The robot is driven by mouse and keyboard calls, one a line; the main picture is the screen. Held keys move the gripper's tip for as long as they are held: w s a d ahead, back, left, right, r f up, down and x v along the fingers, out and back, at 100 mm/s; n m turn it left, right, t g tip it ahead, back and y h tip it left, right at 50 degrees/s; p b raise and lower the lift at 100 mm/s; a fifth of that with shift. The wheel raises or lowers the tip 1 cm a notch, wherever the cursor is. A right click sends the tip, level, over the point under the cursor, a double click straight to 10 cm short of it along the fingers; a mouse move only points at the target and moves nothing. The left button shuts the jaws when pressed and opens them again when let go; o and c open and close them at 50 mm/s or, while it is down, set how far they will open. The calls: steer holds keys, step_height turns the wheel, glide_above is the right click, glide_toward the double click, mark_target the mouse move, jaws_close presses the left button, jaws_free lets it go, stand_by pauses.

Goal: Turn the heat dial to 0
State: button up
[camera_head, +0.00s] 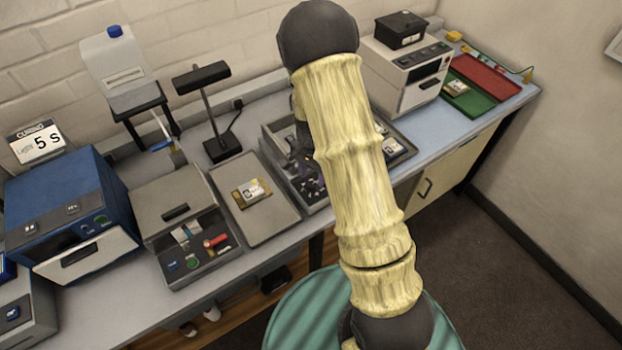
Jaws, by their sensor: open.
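I cannot make out a dial marked for heat or its numbers. A grey unit (185,225) at left centre has a sloped front panel with a red knob or lever (215,241), a green button (192,263) and a blue button (172,267). My arm in its cream sleeve fills the middle of the view. My gripper (314,188) shows only in part, dark, behind the sleeve and over an open grey case (276,140). It is open and to the right of the grey unit. Its fingertips are hard to separate from the case's contents.
A blue oven-like box (65,205) stands at left. A tray (265,222) with a small board lies between the grey unit and the case. A black lamp (210,110) stands behind. A white machine (405,75) and red (478,75) and green mats are at right.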

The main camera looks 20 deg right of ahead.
mark_target(312, 184)
steer(key=shift+f, duration=1.8)
steer(key=c, duration=1)
